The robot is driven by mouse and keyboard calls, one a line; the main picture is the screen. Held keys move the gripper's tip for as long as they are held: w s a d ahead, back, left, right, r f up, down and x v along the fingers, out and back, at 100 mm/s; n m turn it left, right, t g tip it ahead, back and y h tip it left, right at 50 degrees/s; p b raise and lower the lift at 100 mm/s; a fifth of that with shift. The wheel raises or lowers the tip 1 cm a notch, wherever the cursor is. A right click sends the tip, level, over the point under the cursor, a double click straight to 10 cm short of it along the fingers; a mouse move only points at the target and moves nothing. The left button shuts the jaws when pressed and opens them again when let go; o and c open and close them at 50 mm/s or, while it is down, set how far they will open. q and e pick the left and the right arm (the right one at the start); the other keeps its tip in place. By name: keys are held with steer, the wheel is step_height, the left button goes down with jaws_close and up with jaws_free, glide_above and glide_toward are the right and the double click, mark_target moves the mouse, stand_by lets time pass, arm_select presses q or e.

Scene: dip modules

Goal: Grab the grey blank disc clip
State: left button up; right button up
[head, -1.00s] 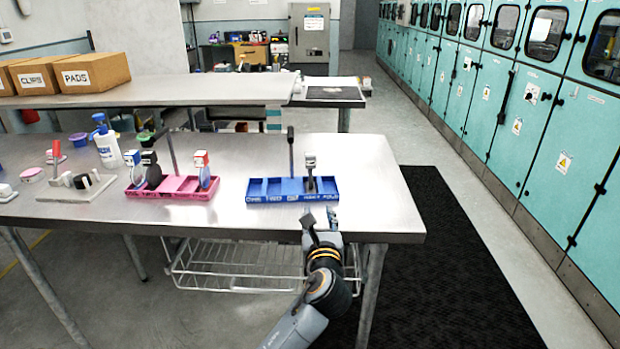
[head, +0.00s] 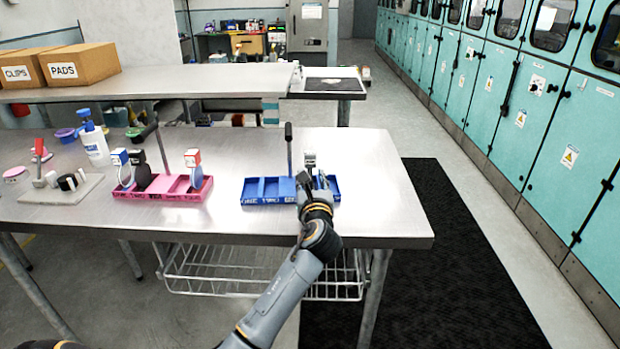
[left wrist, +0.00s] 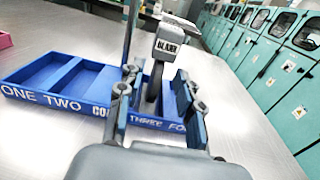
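The grey blank disc clip (head: 310,159) stands upright in the right part of the blue tray (head: 262,200). In the left wrist view its grey head (left wrist: 168,44) reads BLANK, with a dark disc below it. My left gripper (head: 316,183) is at the tray's front right. In the left wrist view the gripper (left wrist: 158,90) is open, with one finger on each side of the clip's lower part. The body of the gripper hides part of the tray front. I cannot tell whether the fingers touch the clip. My right gripper is not in view.
A dark upright post (head: 289,150) rises at the tray's back, left of the clip. A pink tray (head: 165,190) with several disc clips stands to the left. A white bottle (head: 95,145) and a stand (head: 60,188) are further left. The table's right side is clear.

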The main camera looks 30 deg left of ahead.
mark_target(311, 172)
arm_select(q)
steer(key=x, duration=0.5)
jaws_close()
steer(key=shift+r, duration=0.15)
